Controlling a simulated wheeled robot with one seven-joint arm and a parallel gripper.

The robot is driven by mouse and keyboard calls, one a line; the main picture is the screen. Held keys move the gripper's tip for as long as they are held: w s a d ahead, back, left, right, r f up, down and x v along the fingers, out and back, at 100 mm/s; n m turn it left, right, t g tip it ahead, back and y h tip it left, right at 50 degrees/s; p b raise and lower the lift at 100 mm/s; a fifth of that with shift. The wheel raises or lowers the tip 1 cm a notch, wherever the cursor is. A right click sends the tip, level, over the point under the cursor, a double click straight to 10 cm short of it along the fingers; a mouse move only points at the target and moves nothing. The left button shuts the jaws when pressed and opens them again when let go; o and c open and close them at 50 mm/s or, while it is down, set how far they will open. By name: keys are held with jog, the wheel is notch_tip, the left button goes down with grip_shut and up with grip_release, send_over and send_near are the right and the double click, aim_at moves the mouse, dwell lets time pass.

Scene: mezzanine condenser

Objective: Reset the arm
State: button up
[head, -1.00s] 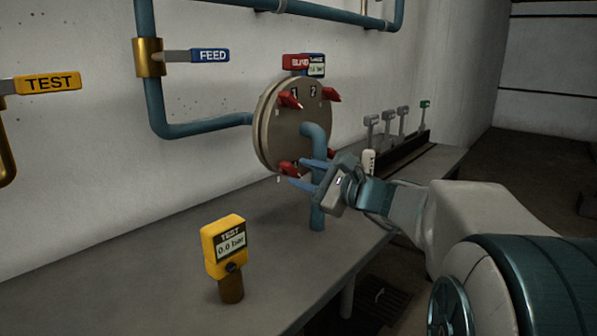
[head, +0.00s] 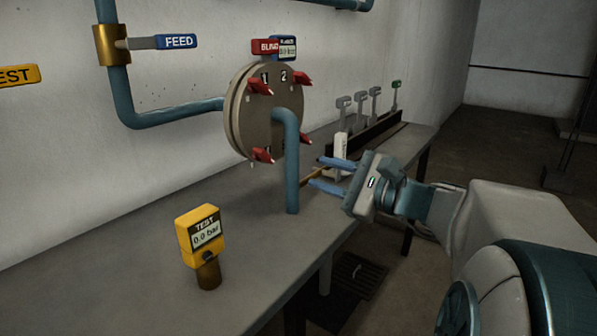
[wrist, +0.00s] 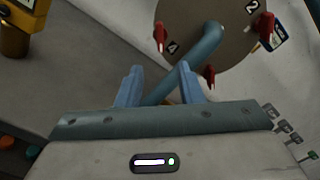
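My gripper (head: 322,174) is open in the head view, with its two blue fingers apart and nothing seen between them. It is in the air over the front of the bench, to the right of the round flange (head: 262,118) and its bent blue pipe (head: 292,175). In the wrist view the fingers (wrist: 160,88) are spread, and the blue pipe (wrist: 196,52) passes beyond them. The flange (wrist: 228,42) there carries red clamps and number marks. In the head view red clamps (head: 262,155) sit around the flange rim.
A yellow TEST gauge (head: 202,238) stands on the grey bench (head: 110,265). A FEED lever (head: 176,41) is on the wall pipe. A white object (head: 341,150) and a rack of several tagged tools (head: 360,143) stand behind my gripper. Open floor lies to the right.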

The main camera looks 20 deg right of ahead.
jog(key=s+a+n+g+h+p, duration=0.2)
jog(key=s+a+n+g+p, duration=0.8)
jog(key=p, duration=0.4)
jog(key=s+d+r+n+g+h+p, duration=0.1)
jog(key=s+r+n+h+p, duration=0.4)
jog(key=p, duration=0.8)
jog(key=s+d+n+h, duration=0.1)
jog(key=n+h, duration=0.2)
jog(key=n, duration=0.2)
jog(key=shift+g+h, duration=0.3)
jog(key=shift+g, duration=0.1)
